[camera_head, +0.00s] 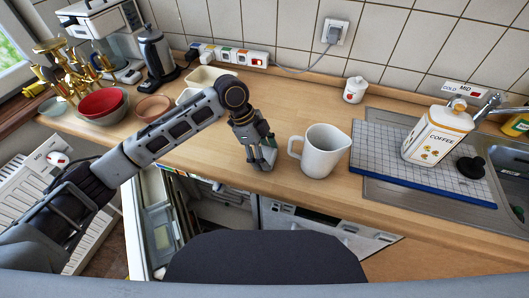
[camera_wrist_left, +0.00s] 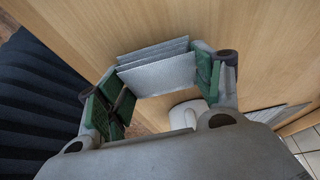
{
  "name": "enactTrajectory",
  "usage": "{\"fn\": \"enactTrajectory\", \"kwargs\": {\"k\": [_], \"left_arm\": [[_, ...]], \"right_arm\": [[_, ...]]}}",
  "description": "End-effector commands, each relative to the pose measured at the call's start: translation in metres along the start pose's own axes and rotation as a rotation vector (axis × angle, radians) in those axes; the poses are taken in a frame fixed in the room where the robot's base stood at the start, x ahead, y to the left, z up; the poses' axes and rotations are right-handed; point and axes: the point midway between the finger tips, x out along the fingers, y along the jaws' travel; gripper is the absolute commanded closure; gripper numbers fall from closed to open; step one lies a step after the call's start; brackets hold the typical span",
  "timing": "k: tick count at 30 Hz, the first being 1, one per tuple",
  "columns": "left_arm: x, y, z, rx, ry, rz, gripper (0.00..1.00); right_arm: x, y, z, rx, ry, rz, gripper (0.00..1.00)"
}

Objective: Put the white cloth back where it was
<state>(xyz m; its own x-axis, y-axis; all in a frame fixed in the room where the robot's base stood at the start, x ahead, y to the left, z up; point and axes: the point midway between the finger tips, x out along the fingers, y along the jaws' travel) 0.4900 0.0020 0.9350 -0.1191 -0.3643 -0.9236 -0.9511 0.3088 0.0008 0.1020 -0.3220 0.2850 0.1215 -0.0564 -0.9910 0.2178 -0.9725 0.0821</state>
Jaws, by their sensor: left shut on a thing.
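My left gripper (camera_head: 262,155) is over the wooden counter (camera_head: 220,160), just left of a white pitcher (camera_head: 326,150). In the left wrist view, the gripper (camera_wrist_left: 160,88) has its green-padded fingers on either side of a folded, pale grey-white cloth (camera_wrist_left: 158,70), and is shut on it. The cloth shows as several flat layers with the wooden counter behind it. In the head view the cloth is mostly hidden by the fingers; I cannot tell whether it touches the counter. My right gripper is not in view.
The blue-edged drying mat (camera_head: 375,160) and coffee jar (camera_head: 438,135) stand at right by the sink (camera_head: 510,165). Bowls (camera_head: 100,102) and a kettle (camera_head: 157,55) are at left. Free counter lies behind the pitcher.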

Motion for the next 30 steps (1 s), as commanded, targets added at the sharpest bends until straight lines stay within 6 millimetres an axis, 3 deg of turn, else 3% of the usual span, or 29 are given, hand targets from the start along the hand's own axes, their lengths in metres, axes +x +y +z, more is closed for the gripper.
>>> {"fn": "enactTrajectory", "kwargs": {"k": [1,2,6,20,30], "left_arm": [[0.001,0.000,0.000,0.000,0.000,0.001,0.53],[0.001,0.000,0.000,0.000,0.000,0.000,0.30],[0.001,0.000,0.000,0.000,0.000,0.000,0.12],[-0.001,0.000,-0.001,0.001,0.000,-0.001,0.12],[-0.032,-0.001,-0.001,0.000,0.000,-0.002,0.12]], "right_arm": [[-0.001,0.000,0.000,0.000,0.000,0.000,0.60],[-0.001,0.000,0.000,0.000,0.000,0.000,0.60],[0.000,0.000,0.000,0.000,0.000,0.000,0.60],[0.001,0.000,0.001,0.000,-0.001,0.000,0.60],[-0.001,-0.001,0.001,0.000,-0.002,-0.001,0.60]]}}
